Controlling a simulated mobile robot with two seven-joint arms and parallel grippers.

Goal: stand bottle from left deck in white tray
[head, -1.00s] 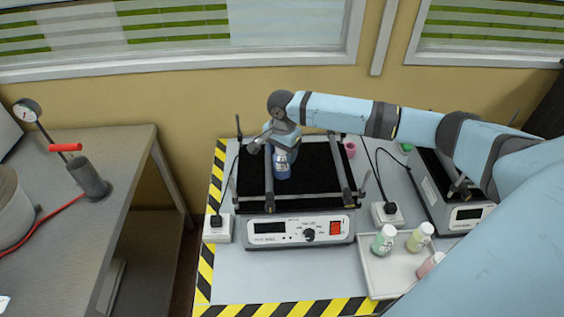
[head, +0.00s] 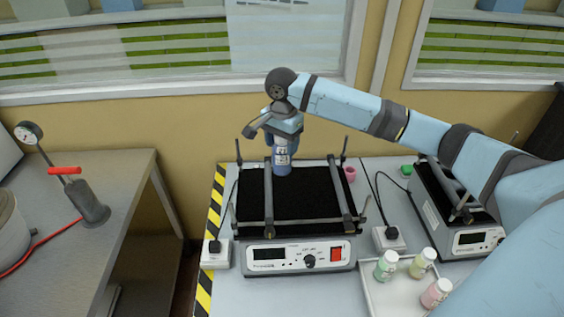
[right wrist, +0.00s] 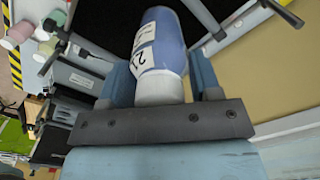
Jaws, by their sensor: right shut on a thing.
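My right gripper (head: 283,135) is shut on a blue bottle (head: 282,158) with a white label. It holds the bottle roughly upright over the back part of the black deck (head: 302,205) of the left shaker. The bottle also shows large between the fingers in the right wrist view (right wrist: 163,48). Whether its base touches the deck is hard to tell. The white tray (head: 378,299) lies at the front right, partly cut off by the frame and my arm. It holds a green bottle (head: 386,266), a yellow bottle (head: 422,263) and a pink bottle (head: 436,293). My left gripper is not in view.
Bars and upright posts (head: 345,148) frame the left deck. A second shaker (head: 470,240) stands at the right, partly behind my arm. A power block (head: 389,238) with a cable, a pink cup (head: 350,174) and a green cap (head: 407,170) are between them.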

